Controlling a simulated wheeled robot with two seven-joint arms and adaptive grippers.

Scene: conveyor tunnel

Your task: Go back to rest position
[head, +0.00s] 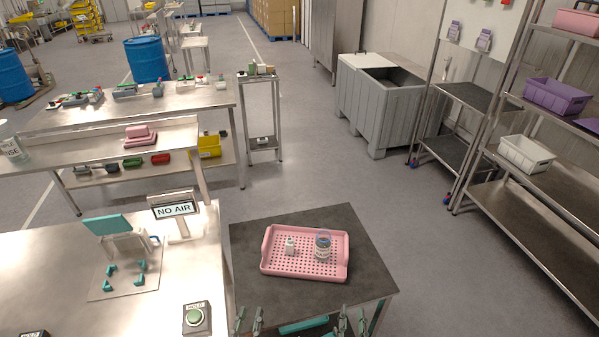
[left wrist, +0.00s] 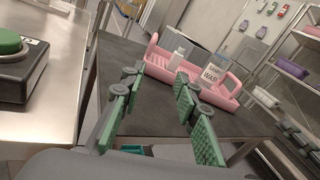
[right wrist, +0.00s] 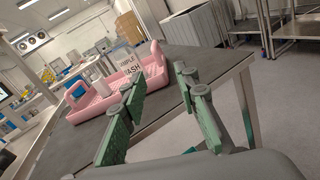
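My left gripper (head: 248,321) is at the bottom edge of the head view, in front of the dark table (head: 370,286). In the left wrist view its green-padded fingers (left wrist: 156,100) stand apart with nothing between them. My right gripper (head: 351,323) is beside it to the right. In the right wrist view its fingers (right wrist: 161,100) are also apart and empty. The pink tray (head: 271,262) rests on the dark table beyond both grippers, touching neither. It holds a small white bottle (head: 290,246) and a clear labelled container (head: 323,247).
A steel bench with a green button box (head: 197,319) and a "NO AIR" sign (head: 174,209) stands left of the dark table. Shelving (head: 535,190) and a grey bin (head: 385,105) stand at the right and back. The floor (head: 430,240) between is clear.

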